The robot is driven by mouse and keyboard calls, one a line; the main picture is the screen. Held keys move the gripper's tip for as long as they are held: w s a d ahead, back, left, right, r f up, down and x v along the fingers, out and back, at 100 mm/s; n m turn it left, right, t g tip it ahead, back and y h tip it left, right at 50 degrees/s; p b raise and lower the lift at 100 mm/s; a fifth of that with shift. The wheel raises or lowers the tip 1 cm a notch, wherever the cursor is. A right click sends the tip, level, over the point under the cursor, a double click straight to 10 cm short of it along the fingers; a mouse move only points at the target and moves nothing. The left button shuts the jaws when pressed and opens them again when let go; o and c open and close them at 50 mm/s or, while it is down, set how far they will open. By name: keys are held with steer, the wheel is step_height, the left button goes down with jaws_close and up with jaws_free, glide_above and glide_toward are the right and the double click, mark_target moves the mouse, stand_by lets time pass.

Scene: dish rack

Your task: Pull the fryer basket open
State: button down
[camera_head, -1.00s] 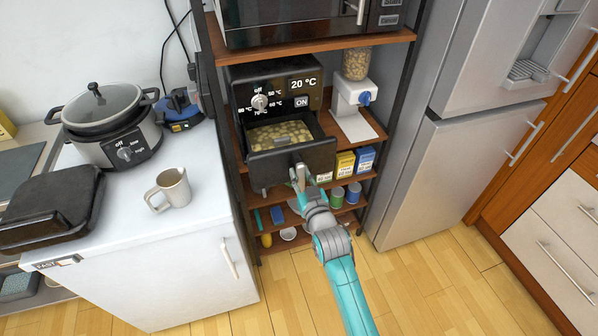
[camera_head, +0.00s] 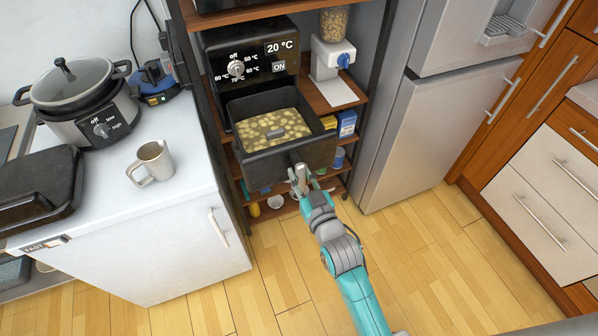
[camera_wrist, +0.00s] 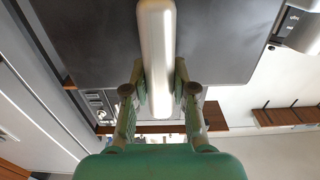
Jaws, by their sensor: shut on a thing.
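The black air fryer (camera_head: 236,45) stands on a shelf of the rack, its display reading 20 °C. Its fryer basket (camera_head: 312,152) is pulled well out toward me and holds several pale yellow pieces (camera_head: 270,128). My gripper (camera_head: 300,182) is at the basket's front, and its fingers are shut on the basket handle. In the wrist view, the pale metallic handle (camera_wrist: 157,45) runs between the two green fingers (camera_wrist: 160,95), with the dark basket front (camera_wrist: 90,40) behind it.
A white counter (camera_head: 150,215) at the left carries a slow cooker (camera_head: 75,95), a mug (camera_head: 150,162) and a black press (camera_head: 40,185). A dispenser (camera_head: 332,55) stands right of the fryer. A fridge (camera_head: 420,130) is at the right. The wooden floor (camera_head: 420,250) in front is clear.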

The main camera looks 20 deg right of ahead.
steer(key=c, duration=0.9)
jaws_free()
steer(key=s, duration=1.2)
steer(key=shift+f, duration=0.1)
steer(key=s+g, duration=0.1)
steer(key=s, duration=0.8)
steer(key=s+g, duration=0.1)
steer(key=s, duration=0.9)
steer(key=s+g, duration=0.1)
steer(key=s, duration=0.8)
steer(key=shift+s+a+f, duration=0.1)
steer(key=shift+s+f, duration=0.05)
steer(key=shift+s, duration=0.1)
